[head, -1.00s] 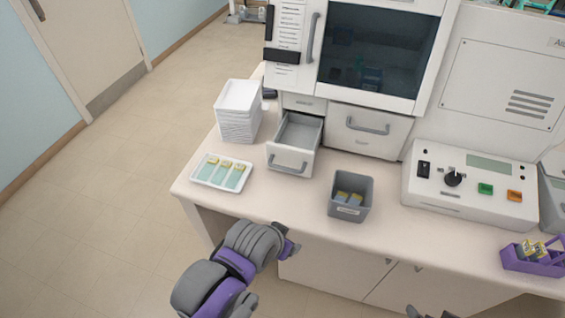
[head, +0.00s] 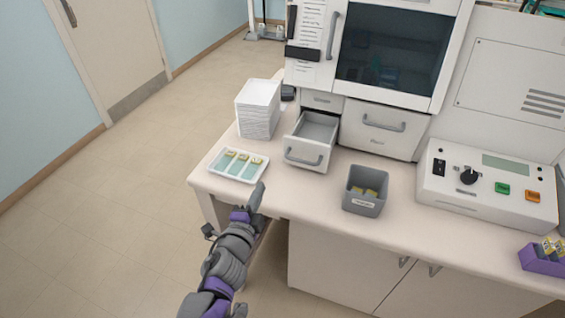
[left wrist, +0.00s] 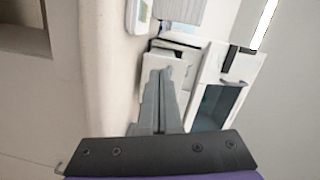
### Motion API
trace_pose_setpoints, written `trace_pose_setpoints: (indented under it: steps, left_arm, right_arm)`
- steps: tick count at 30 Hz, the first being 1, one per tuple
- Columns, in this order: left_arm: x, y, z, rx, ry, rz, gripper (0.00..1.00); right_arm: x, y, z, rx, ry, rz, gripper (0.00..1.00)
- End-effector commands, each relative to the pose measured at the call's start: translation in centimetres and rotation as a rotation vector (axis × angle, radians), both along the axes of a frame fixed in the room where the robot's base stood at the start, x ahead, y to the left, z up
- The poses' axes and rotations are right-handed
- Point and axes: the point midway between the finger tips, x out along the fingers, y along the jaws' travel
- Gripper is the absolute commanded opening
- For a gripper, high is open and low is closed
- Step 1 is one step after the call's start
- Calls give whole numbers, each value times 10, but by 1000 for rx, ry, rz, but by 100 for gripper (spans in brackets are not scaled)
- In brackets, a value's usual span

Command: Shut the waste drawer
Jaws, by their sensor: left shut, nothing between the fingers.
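The waste drawer (head: 307,154) is a small white drawer with a grey handle, pulled out and empty, at the left of the cabinet's base in the head view. In the left wrist view the drawer (left wrist: 160,63) shows beyond the fingers, partly hidden by them. My left gripper (head: 257,192) is shut and empty at the table's front edge, in front of and to the left of the drawer, apart from it. Its fingers also show together in the left wrist view (left wrist: 162,95). My right gripper is out of view.
A white tray with slides (head: 262,174) lies left of the drawer, close to my left gripper. A white stack (head: 258,110) stands behind it. A grey bin (head: 360,205) stands right of the drawer. A control box (head: 475,208) is farther right. The tabletop before the drawer is clear.

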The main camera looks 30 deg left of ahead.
Motion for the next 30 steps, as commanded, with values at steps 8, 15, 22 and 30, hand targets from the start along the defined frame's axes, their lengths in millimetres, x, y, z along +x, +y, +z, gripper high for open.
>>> trace_pose_setpoints:
  steps: [8, 15, 22, 30]
  left_arm:
    - [-5, -7, -7, 263, -3, -119, 0]
    - [21, -2, -7, 271, -4, -128, 0]
    - [70, 9, -6, 270, -5, -126, 0]
    - [115, 21, -5, 269, -5, -125, 0]
  right_arm:
    - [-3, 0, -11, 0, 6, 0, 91]
    - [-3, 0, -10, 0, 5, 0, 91]
    - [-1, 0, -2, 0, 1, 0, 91]
    - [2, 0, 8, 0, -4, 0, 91]
